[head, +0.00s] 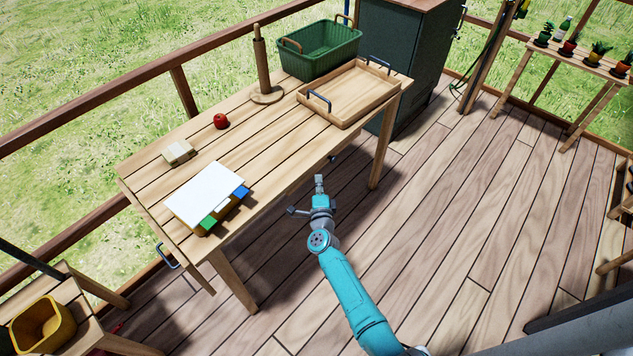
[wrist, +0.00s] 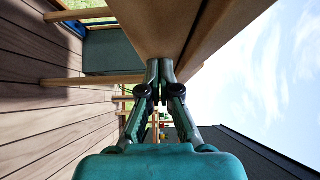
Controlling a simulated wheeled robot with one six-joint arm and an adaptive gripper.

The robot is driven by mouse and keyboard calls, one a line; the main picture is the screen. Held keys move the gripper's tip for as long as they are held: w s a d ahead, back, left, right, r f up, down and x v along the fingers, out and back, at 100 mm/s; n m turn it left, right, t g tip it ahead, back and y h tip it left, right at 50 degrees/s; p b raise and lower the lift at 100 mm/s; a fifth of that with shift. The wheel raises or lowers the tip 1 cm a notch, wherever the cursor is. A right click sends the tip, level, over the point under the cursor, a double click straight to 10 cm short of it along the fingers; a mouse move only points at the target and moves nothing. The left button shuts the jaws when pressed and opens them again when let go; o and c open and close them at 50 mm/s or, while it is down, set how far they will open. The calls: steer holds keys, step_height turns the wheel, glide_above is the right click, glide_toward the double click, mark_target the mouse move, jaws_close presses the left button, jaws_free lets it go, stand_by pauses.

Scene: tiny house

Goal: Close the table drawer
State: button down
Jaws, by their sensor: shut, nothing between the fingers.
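The wooden table (head: 270,140) stands along the railing in the head view. A dark metal handle (head: 167,256) sticks out at its left end, below the tabletop. I cannot tell how far the drawer behind it is pulled out. My gripper (head: 319,181) is in front of the table's long near side, well to the right of that handle. In the wrist view my gripper (wrist: 160,66) is shut and empty, its fingertips together. A wooden surface (wrist: 165,25) fills the top middle there; whether the fingertips touch it is unclear.
On the table are a green basket (head: 320,48), a wooden tray (head: 349,92), a wooden post holder (head: 262,70), a red apple (head: 221,121) and a white board (head: 205,188). A side table with a yellow bin (head: 42,325) stands lower left. Floor (head: 450,220) to the right is clear.

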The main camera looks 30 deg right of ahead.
steer(key=d+v, duration=0.1)
steer(key=v, duration=1)
steer(key=shift+s, duration=0.25)
steer(key=shift+s, duration=0.1)
steer(key=s+a+r+n+y, duration=0.25)
steer(key=s+n, duration=0.35)
steer(key=s, duration=0.8)
steer(key=s+a+r+n+y, duration=0.25)
steer(key=s+n, duration=0.35)
steer(key=s, duration=0.7)
steer(key=s+a+r+n+g+y, duration=0.1)
steer(key=s+a+r+n, duration=0.3)
steer(key=s+r+n, duration=0.7)
steer(key=s+r+y, duration=0.1)
steer(key=s+r, duration=0.1)
steer(key=s, duration=0.4)
steer(key=shift+a+r+g+y, duration=0.25)
steer(key=shift+g+y, duration=0.05)
